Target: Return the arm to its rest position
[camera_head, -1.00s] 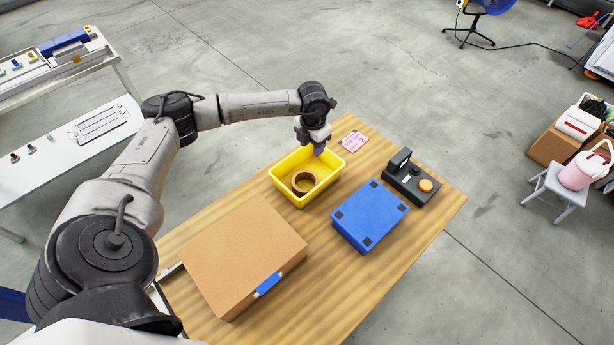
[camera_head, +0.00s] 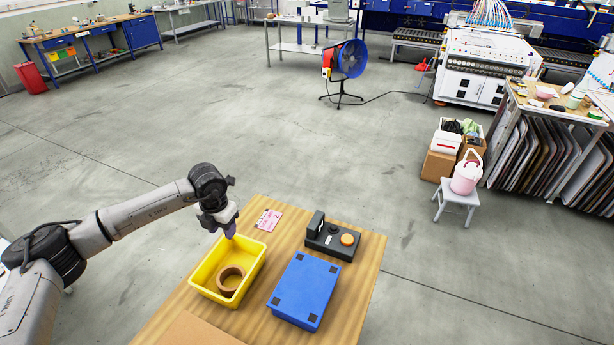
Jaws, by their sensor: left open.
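My left arm reaches in from the left, and its gripper (camera_head: 230,228) hangs pointing down at the far edge of the yellow bin (camera_head: 199,284). The gripper is open, with its fingers small in view, and I see nothing held in it. A brown tape ring (camera_head: 230,281) lies inside the bin. Whether the fingertips are over the bin's rim or just beyond it is hard to tell. My right gripper is not in view.
The wooden table (camera_head: 350,295) also holds a blue box (camera_head: 304,288), a black device with an orange button (camera_head: 333,240), a pink card (camera_head: 268,219) and a cardboard box (camera_head: 200,330). A stool with a pink bucket (camera_head: 466,176) stands right.

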